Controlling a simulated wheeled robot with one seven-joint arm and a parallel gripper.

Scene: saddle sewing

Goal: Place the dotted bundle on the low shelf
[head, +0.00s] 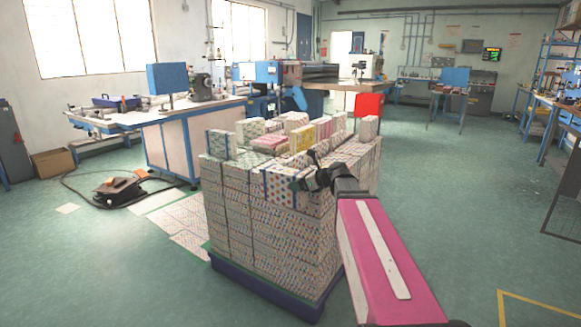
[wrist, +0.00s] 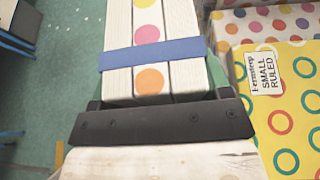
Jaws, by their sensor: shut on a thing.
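The dotted bundle (head: 281,187) is white with large coloured dots and blue bands. In the head view it is at the front upper edge of a big stack; I cannot tell whether it touches the stack. My gripper (head: 312,181) is at its right side, shut on it. In the wrist view the bundle (wrist: 150,30) stretches away from my gripper (wrist: 158,88), with a blue band (wrist: 165,54) across it. Blue shelving (head: 556,70) stands along the right wall; I cannot tell which shelf is the low one.
The stack of patterned bundles (head: 265,240) stands on a dark blue pallet (head: 262,291). A workbench (head: 170,140) and a floor pedal with cable (head: 118,190) are at left. The floor at right is mostly clear.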

